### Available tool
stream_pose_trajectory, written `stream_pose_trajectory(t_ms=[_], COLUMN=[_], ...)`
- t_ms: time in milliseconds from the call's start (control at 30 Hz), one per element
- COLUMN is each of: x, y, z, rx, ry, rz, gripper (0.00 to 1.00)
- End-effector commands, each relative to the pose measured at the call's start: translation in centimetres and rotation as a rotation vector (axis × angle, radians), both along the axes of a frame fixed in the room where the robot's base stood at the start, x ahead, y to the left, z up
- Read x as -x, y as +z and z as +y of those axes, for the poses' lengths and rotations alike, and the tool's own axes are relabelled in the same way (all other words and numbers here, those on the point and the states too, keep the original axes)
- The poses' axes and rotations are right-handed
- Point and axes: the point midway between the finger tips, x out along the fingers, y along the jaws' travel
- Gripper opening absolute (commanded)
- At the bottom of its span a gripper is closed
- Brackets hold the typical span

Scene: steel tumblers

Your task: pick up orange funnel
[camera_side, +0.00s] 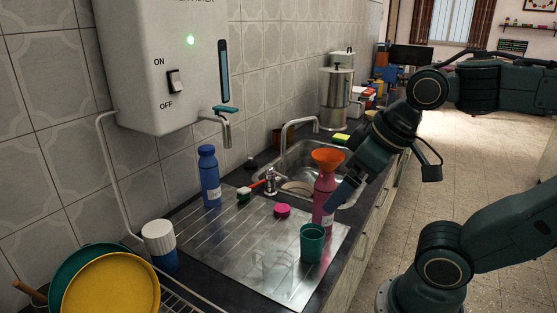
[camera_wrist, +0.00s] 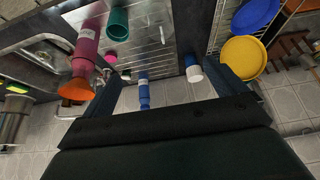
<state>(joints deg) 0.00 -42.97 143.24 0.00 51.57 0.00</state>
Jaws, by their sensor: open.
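The orange funnel (camera_side: 327,157) sits upright in the mouth of a pink bottle (camera_side: 322,196) on the steel drainboard. My gripper (camera_side: 340,196) reaches down from the right, close beside the bottle in the side view. I cannot tell from that view whether it touches the bottle. In the wrist view my gripper (camera_wrist: 172,92) has its two fingers spread wide with nothing between them close by. There the funnel (camera_wrist: 77,87) and the pink bottle (camera_wrist: 86,48) lie left of the left finger, outside the jaws. The funnel's lower spout is hidden inside the bottle.
A teal tumbler (camera_side: 312,243) stands just in front of the pink bottle. A pink lid (camera_side: 282,210), a brush (camera_side: 262,184) and a blue bottle (camera_side: 209,176) are on the drainboard (camera_side: 225,232). The sink (camera_side: 300,160) with its faucet lies behind. Plates (camera_side: 110,287) stand front left.

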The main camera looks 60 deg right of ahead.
Motion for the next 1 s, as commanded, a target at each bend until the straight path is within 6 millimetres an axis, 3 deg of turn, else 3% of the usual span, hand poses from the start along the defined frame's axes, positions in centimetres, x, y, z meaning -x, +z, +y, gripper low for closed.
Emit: stream_pose_trajectory(t_ms=[267, 467, 767, 1000], x=[-1.0, -3.3, -7.6, -10.4], y=[0.8, 2.4, 4.5, 5.2], z=[-0.7, -2.6, -7.6, -12.8], rx=[0.015, 0.045, 0.077, 0.073], ry=[-0.007, -0.017, -0.026, -0.025], rz=[0.027, 0.09, 0.219, 0.32], gripper=[0.96, 0.96, 0.96, 0.96])
